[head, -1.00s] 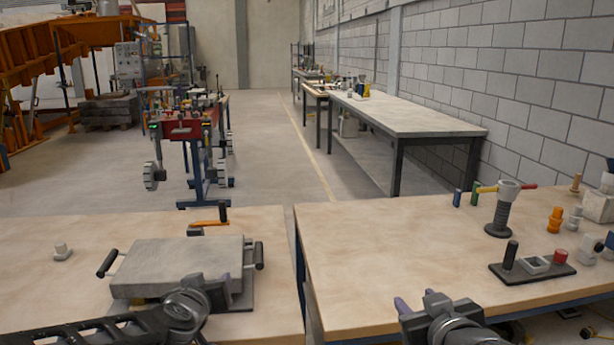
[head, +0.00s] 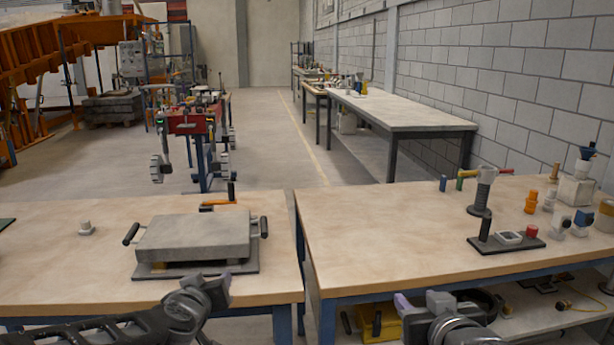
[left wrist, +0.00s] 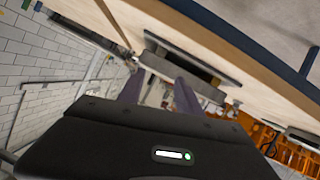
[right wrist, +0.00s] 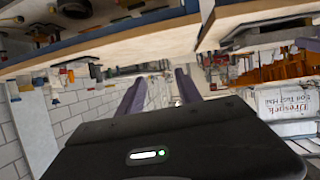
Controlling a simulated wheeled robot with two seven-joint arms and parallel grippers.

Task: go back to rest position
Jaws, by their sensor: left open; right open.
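My right gripper (head: 420,300) is at the bottom of the head view, in front of the right table's near edge. Its two purple-grey fingers (right wrist: 158,95) stand apart and empty in the right wrist view. My left gripper (head: 208,284) is in front of the left table's near edge. Its fingers (left wrist: 160,95) are apart with nothing between them in the left wrist view. The grey sandbed slab (head: 194,237) with black side handles rests on a dark base plate on the left table, apart from both grippers.
The left table (head: 60,265) and right table (head: 370,240) stand side by side with a narrow gap. The right table holds a grey funnel stand (head: 481,195), a black control plate (head: 507,240) and several small fittings. A yellow bin (head: 385,327) is on the shelf below.

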